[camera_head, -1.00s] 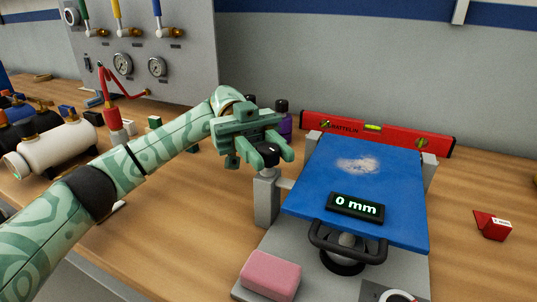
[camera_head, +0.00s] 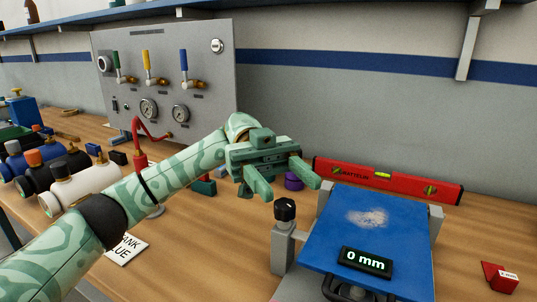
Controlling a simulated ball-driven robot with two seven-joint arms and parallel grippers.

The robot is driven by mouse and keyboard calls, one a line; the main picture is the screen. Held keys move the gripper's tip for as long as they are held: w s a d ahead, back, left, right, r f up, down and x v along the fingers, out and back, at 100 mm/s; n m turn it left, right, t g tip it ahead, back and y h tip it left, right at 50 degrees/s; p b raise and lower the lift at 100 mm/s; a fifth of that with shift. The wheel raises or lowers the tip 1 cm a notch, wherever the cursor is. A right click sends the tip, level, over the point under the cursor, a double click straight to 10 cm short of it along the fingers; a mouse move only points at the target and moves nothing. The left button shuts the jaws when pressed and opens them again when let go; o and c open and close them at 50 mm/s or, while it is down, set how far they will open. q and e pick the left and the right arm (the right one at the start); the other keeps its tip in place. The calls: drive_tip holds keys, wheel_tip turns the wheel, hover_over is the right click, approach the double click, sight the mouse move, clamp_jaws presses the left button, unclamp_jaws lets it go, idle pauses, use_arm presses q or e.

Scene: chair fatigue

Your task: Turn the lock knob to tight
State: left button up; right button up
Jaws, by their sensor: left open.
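The lock knob (camera_head: 285,209) is a small black knob with a pale mark on its top. It sits on a grey post (camera_head: 284,249) at the left side of the blue plate (camera_head: 367,229). My left gripper (camera_head: 290,188) is open and empty, just above and behind the knob, with its two green fingers apart. The knob's top shows clear of the fingers. A black display (camera_head: 366,262) on the blue plate reads "0 mm". My right gripper is not in view.
A red spirit level (camera_head: 388,180) lies behind the blue plate. A small red wedge (camera_head: 500,277) lies at the right.

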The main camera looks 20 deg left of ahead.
use_arm(q)
drive_tip(key=s+d+r+p, duration=0.3)
drive_tip(key=s+r+p, duration=0.2)
drive_tip(key=s, duration=0.5)
drive_tip(key=shift+s+r+p, duration=0.3)
drive_tip(key=shift+r+p, duration=0.05)
drive_tip(key=shift+r, duration=0.3)
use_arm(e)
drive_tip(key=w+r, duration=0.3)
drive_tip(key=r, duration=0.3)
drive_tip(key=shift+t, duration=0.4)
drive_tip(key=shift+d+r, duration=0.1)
